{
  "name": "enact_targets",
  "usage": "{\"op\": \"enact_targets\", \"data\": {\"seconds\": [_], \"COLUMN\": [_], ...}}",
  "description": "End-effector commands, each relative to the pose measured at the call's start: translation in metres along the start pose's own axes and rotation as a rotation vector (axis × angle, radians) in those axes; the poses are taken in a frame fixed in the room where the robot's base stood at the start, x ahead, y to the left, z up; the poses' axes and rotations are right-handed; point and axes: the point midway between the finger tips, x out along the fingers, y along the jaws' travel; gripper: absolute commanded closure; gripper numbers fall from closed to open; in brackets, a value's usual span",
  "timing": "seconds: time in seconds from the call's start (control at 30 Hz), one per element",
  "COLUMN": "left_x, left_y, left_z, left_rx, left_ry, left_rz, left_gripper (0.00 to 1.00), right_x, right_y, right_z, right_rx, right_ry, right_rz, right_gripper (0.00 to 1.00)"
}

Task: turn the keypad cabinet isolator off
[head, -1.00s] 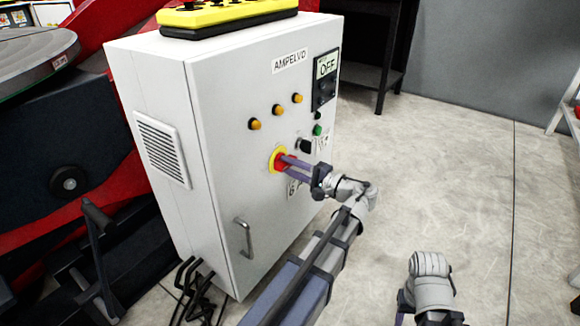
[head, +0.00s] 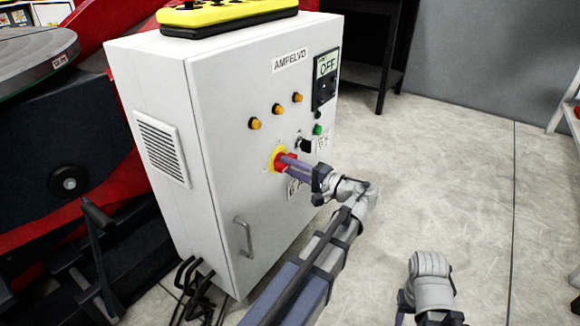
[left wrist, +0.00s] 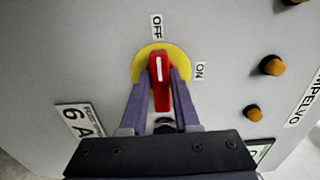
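The isolator is a red handle (left wrist: 159,82) on a yellow round plate (left wrist: 137,68), on the front of the white cabinet (head: 225,140). In the head view, the red handle (head: 291,168) is partly covered by my fingers. My left gripper (left wrist: 160,78) has one purple finger on each side of the handle and looks shut on it; its fingers also show in the head view (head: 288,162). The handle's white line points at the OFF label (left wrist: 156,26); the ON label (left wrist: 200,71) is to the right. My right gripper is mostly hidden below its wrist.
Amber lamps (head: 277,110), a black switch (head: 305,145) and a green button (head: 318,130) are near the isolator. A yellow keypad box (head: 228,14) lies on top. Floor to the right is clear.

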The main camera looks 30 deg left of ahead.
Motion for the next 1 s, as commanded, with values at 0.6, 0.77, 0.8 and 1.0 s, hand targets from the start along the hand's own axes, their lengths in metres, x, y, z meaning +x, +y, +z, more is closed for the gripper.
{"op": "enact_targets", "data": {"seconds": [0.6, 0.77, 0.8, 1.0], "left_x": [-0.012, -0.039, -0.045, -0.07], "left_y": [0.0, 0.0, 0.0, 0.0], "left_z": [-0.001, -0.001, -0.001, -0.001], "left_rx": [0.002, 0.002, 0.002, 0.002], "left_ry": [0.003, 0.005, 0.005, 0.003], "left_rz": [-0.001, -0.001, -0.001, -0.001], "left_gripper": [0.43, 0.43, 0.43, 0.43], "right_x": [0.0, 0.0, 0.0, 0.0], "right_y": [0.0, 0.0, 0.0, 0.0], "right_z": [0.0, 0.0, 0.0, 0.0], "right_rx": [0.0, 0.0, 0.0, 0.0], "right_ry": [0.0, 0.0, 0.0, 0.0], "right_rz": [0.0, 0.0, 0.0, 0.0], "right_gripper": [0.5, 0.5, 0.5, 0.5]}}
